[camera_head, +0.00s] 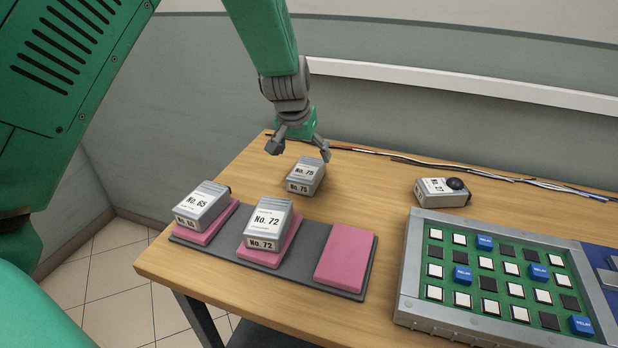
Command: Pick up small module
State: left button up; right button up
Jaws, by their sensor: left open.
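A small grey module labelled No. 75 (306,176) lies on the wooden table behind the dark tray. My left gripper (298,149) is open just above and behind it, with its fingers spread to either side and nothing between them. Module No. 65 (203,204) and module No. 72 (266,225) rest on pink pads on the dark tray (310,281). Module No. 67 (440,191), with a black round knob, lies at the right on the table. My right gripper is not in view.
The third pink pad (345,255) on the tray is empty. A framed relay board (500,272) with white, black and blue blocks takes up the right of the table. Loose wires (430,164) run along the back edge near the wall. Bare table lies between the tray and the board.

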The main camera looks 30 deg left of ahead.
aim_at(307, 168)
pick_arm(q)
jog(key=shift+w+a+f, duration=0.15)
jog(key=shift+f, duration=0.4)
jog(key=x, duration=0.2)
jog(key=b+x, duration=0.1)
jog(key=x, duration=0.2)
jog(key=shift+d+f, duration=0.15)
jog(key=shift+d, duration=0.15)
jog(key=shift+s, duration=0.25)
jog(key=shift+f, duration=0.25)
jog(key=c, duration=1.7)
